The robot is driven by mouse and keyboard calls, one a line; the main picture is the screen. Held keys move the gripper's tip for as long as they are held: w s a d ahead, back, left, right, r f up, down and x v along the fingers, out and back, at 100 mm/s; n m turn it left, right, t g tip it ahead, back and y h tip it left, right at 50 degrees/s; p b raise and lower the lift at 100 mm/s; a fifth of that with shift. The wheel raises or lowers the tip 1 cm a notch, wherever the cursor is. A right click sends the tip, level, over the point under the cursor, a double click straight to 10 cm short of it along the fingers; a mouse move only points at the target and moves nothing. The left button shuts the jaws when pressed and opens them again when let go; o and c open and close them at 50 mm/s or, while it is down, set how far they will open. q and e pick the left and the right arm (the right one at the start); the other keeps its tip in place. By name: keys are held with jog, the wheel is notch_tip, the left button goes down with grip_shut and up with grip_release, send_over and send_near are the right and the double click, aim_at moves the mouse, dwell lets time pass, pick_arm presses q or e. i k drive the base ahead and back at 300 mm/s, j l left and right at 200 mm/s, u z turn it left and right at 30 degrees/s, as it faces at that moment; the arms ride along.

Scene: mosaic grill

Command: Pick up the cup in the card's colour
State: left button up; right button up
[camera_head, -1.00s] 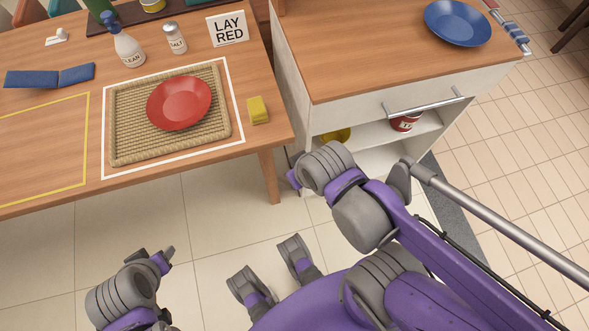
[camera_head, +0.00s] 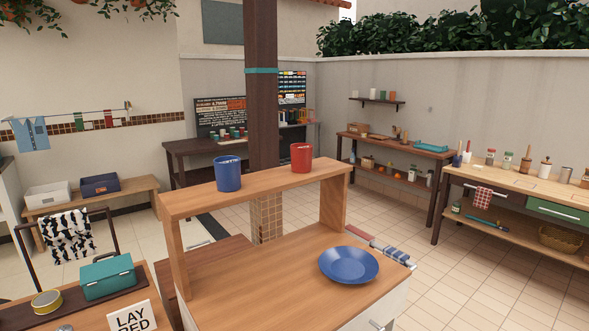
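The card (camera_head: 132,316) at the bottom left is white with black letters; "LAY" shows and the lower word, cut by the frame edge, reads as "RED". A red cup (camera_head: 301,157) stands upright on the right part of a raised wooden shelf (camera_head: 262,183). A blue cup (camera_head: 228,173) stands upright on the same shelf, to its left. A blue plate (camera_head: 348,265) lies on the counter below, at the right. Neither of my grippers shows in the current view.
The wooden counter (camera_head: 262,284) is bare left of the plate. Shelf posts stand at both ends. A teal box (camera_head: 108,277) and a yellow-sided tin (camera_head: 46,302) sit at the lower left. A dark pillar (camera_head: 262,100) rises behind the shelf. Side tables line the far walls.

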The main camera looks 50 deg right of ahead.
aim_at(301, 153)
jog(key=z, duration=1.45)
